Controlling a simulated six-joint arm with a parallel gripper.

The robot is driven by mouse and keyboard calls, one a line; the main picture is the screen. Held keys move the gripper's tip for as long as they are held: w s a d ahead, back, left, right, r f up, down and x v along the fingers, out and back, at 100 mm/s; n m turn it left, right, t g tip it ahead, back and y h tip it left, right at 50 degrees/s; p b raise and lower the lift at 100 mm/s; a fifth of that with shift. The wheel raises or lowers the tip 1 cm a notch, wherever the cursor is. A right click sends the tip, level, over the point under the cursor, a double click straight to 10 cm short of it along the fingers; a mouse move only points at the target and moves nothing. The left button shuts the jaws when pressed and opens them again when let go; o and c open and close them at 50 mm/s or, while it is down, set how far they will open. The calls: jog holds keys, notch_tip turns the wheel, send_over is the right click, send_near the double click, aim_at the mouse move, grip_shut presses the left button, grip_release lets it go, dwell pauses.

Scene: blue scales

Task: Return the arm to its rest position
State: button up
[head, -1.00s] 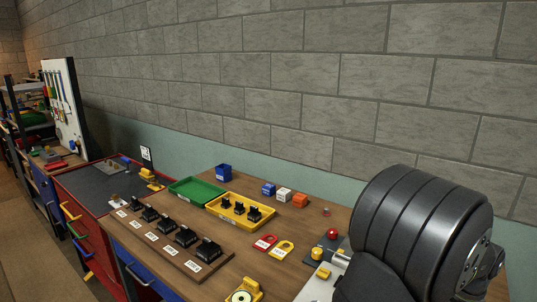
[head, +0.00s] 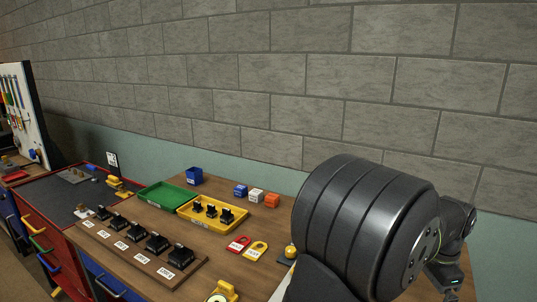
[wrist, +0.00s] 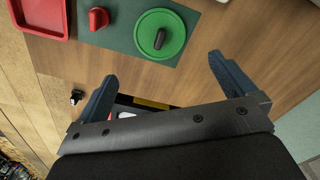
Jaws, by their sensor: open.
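My gripper (wrist: 165,88) shows in the wrist view with its two dark blue fingers spread wide apart. It is open, and nothing is between the fingers. It points over a wooden table top (wrist: 270,50).
Wrist view: a green mat (wrist: 115,38) holds a green round part (wrist: 178,36) and a red part (wrist: 98,18), beside a red tray (wrist: 38,14).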

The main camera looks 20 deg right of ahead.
notch_tip(320, 180, down, 11)
jog(key=shift+r, duration=0.1)
notch_tip(320, 180, up, 5)
jog(key=shift+s+f, duration=0.1)
jog(key=shift+s, duration=0.05)
jog(key=s+a+r, duration=0.1)
jog(key=s+r, duration=0.6)
jog(key=s, duration=0.4)
jog(key=w+r, duration=0.4)
jog(key=w, duration=0.6)
jog(key=w+r, duration=0.4)
jog(key=w, duration=0.5)
jog(key=w+r, duration=0.4)
jog(key=w, duration=0.6)
jog(key=w+a+f, duration=0.3)
jog(key=w+f, duration=0.2)
jog(key=w, duration=0.2)
jog(key=shift+w+a+f, duration=0.15)
jog(key=shift+w+a, duration=0.1)
jog(key=shift+w, duration=0.05)
